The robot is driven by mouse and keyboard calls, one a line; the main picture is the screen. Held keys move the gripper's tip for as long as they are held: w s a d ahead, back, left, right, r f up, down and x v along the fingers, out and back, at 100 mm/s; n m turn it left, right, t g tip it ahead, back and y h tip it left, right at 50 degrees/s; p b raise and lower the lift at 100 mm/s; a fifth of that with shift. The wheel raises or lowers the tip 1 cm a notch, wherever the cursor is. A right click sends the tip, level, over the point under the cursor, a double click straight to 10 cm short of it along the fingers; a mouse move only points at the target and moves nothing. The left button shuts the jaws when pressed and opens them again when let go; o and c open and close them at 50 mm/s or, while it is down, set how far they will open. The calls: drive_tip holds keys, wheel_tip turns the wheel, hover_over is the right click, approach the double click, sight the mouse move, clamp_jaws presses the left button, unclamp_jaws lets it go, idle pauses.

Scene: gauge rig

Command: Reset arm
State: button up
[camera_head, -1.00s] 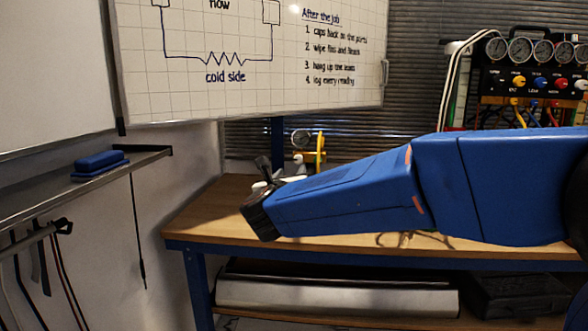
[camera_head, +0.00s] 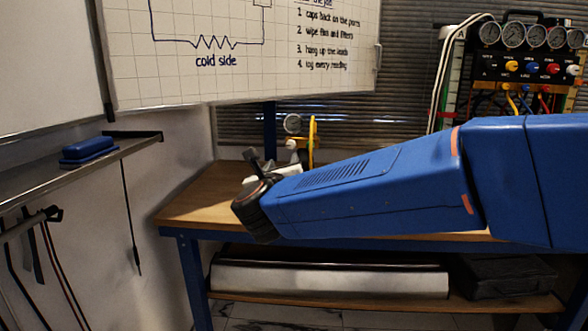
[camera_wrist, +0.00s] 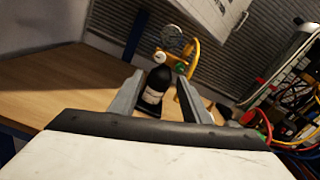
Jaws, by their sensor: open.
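My blue arm reaches in from the right in the head view, and its dark wrist end hangs over the left part of the workbench (camera_head: 186,206). My gripper (camera_wrist: 160,92) shows in the wrist view with its two grey fingers apart. A dark bottle with a pale label (camera_wrist: 155,92) shows between and beyond the fingers. I cannot see any contact between them. Behind the bottle stand a round gauge (camera_wrist: 172,38) and a yellow curved handle (camera_wrist: 188,90). The gauge also shows in the head view (camera_head: 292,123), past my wrist. The bottle is hidden there.
A gauge panel with coloured knobs (camera_head: 528,68) stands at the back right, with hoses and cables (camera_wrist: 292,105) nearby. A whiteboard (camera_head: 240,75) hangs behind. A shelf with a blue eraser (camera_head: 88,150) is at left. A long pale box (camera_head: 330,278) lies under the bench. The left bench top is bare.

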drive_tip(key=s+d+f+n+g+y, duration=0.1)
drive_tip(key=s+d+n+g+y, duration=0.15)
drive_tip(key=d+n, duration=0.55)
drive_tip(key=s+d+f+n+g+y, duration=0.2)
drive_tip(key=s+d+n+y, duration=0.25)
drive_tip(key=n, duration=0.65)
drive_tip(key=s+d+f+n+g+h, duration=0.3)
drive_tip(key=s+d+f+n, duration=0.4)
drive_tip(key=s+d+f, duration=0.3)
drive_tip(key=s+d+f+n+g+h, duration=0.3)
drive_tip(key=s+d+f+n+g, duration=0.2)
drive_tip(key=s+d+f, duration=0.5)
drive_tip(key=s+d+n, duration=0.1)
drive_tip(key=s+d, duration=0.3)
drive_tip(key=s, duration=0.3)
drive_tip(key=shift+n+g, duration=0.35)
drive_tip(key=shift+n, duration=0.05)
